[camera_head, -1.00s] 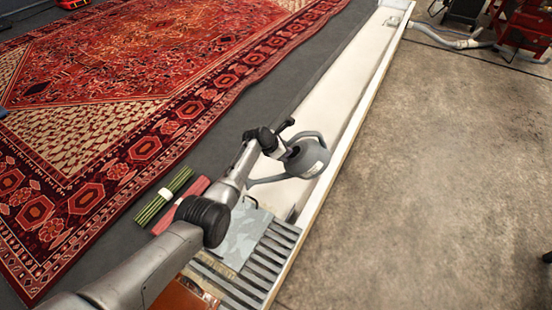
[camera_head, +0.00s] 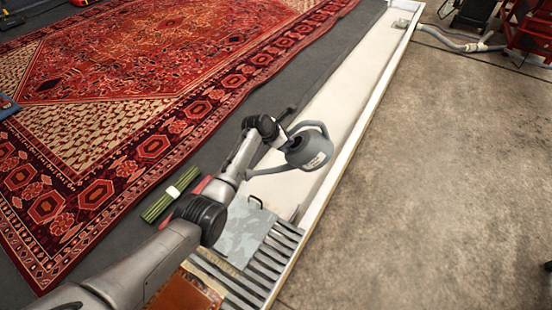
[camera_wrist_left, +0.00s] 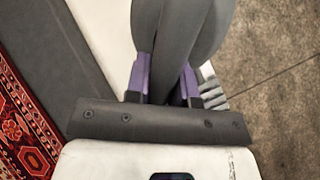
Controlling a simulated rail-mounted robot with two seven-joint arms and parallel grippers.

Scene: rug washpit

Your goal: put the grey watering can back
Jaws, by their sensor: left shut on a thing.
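The grey watering can (camera_head: 308,152) is in the middle of the head view, over the white trough, with its spout pointing left. My left gripper (camera_head: 280,140) is at the can's left side and shut on it. In the left wrist view the purple finger pads of my left gripper (camera_wrist_left: 162,82) close on the can's grey handle (camera_wrist_left: 172,45). The can's underside is hidden, so I cannot tell its height above the trough floor. My right gripper is not in view.
The white trough (camera_head: 345,85) runs to the far end, edged by a pale rim. A slatted grate (camera_head: 258,275) and a grey patterned board (camera_head: 240,232) lie at its near end. A green bundle (camera_head: 168,195) and the red rug (camera_head: 150,100) lie left.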

